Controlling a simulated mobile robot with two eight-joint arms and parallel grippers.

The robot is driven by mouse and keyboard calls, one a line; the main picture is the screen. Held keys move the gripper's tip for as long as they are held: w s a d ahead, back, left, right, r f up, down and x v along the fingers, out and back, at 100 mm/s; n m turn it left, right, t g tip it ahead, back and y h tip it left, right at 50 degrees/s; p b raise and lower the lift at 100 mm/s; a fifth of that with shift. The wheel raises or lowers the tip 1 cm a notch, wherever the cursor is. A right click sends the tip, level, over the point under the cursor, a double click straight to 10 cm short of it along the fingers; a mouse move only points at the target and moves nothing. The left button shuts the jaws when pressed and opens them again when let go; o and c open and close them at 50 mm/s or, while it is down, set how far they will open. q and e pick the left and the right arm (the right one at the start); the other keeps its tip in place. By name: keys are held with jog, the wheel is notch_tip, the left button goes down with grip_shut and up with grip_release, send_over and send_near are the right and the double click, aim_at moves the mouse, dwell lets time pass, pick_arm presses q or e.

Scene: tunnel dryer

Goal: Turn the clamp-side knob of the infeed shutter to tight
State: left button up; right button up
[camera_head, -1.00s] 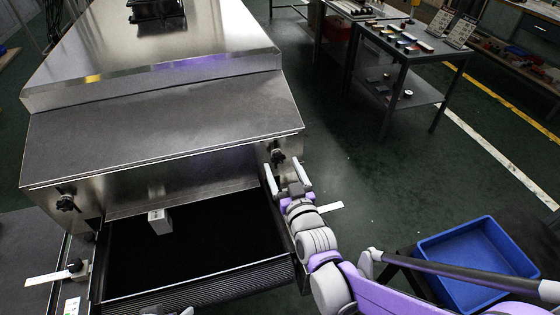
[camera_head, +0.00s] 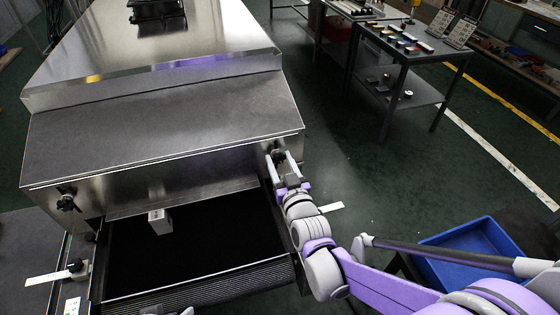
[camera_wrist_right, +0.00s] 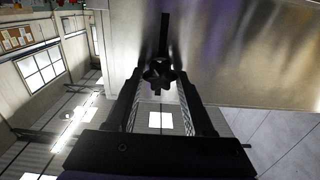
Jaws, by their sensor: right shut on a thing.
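The infeed shutter (camera_head: 160,180) is a steel front panel over the dark belt. A black star-shaped knob (camera_head: 278,155) sits at its right end, and another black knob (camera_head: 67,200) at its left end. My right gripper (camera_head: 283,165) is shut on the right-end knob. In the right wrist view the knob (camera_wrist_right: 158,74) lies between the fingertips, with a dark upright bar behind it. The fingers partly cover the knob in the head view. Which knob is the clamp-side one is not marked.
A small white box (camera_head: 160,221) stands on the black belt (camera_head: 210,235). A side knob (camera_head: 76,266) with a white strip is at the left. A blue bin (camera_head: 470,250) stands at the right, partly behind my arm. Grey tables (camera_head: 405,60) are at the back right; floor between is clear.

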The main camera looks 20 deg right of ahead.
jog(key=shift+m, duration=0.4)
grip_shut()
jog(key=m, duration=0.5)
jog(key=shift+d+m, duration=0.1)
jog(key=shift+m, duration=0.3)
jog(key=m, duration=0.6)
jog(key=shift+d+f+b, duration=0.1)
jog(key=shift+f+b, duration=0.05)
jog(key=shift+b, duration=0.25)
jog(key=m, duration=0.6)
jog(key=shift+f+m, duration=0.1)
jog(key=shift+m, duration=0.2)
jog(key=m, duration=0.5)
jog(key=shift+f+m+b, duration=0.1)
jog(key=shift+m+b, duration=0.25)
jog(key=shift+m, duration=0.05)
jog(key=o, duration=1.3)
grip_release()
jog(key=shift+c, duration=0.2)
